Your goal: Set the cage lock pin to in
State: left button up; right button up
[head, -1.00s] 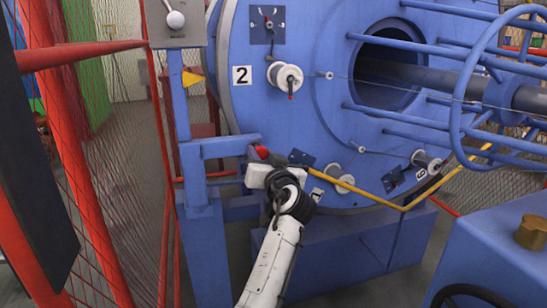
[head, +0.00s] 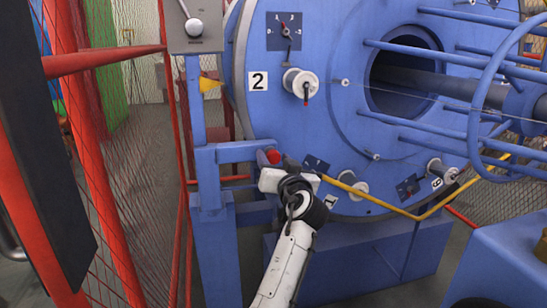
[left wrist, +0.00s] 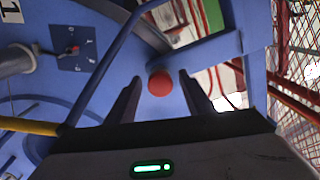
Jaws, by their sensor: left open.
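The cage lock pin shows as a red round knob (head: 273,157) on a blue bracket (head: 236,151) beside the big blue disc. My left gripper (head: 272,169) is just in front of and below the knob in the head view, with its fingers mostly hidden by its white body. In the left wrist view the red knob (left wrist: 159,82) appears between the two dark, spread fingers (left wrist: 159,77), with gaps on both sides. The gripper is open and not closed on the knob. The pin's shaft is hidden behind the knob. My right gripper is not in view.
A yellow bar (head: 385,205) runs right from near my gripper. Bobbins and dial plates sit on the blue disc (head: 330,130). A red-framed mesh fence (head: 100,190) stands at the left. A lever box (head: 193,26) tops the blue post.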

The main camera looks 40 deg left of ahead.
pick_arm(q)
jog(key=v, duration=0.9)
jog(key=shift+p, duration=0.45)
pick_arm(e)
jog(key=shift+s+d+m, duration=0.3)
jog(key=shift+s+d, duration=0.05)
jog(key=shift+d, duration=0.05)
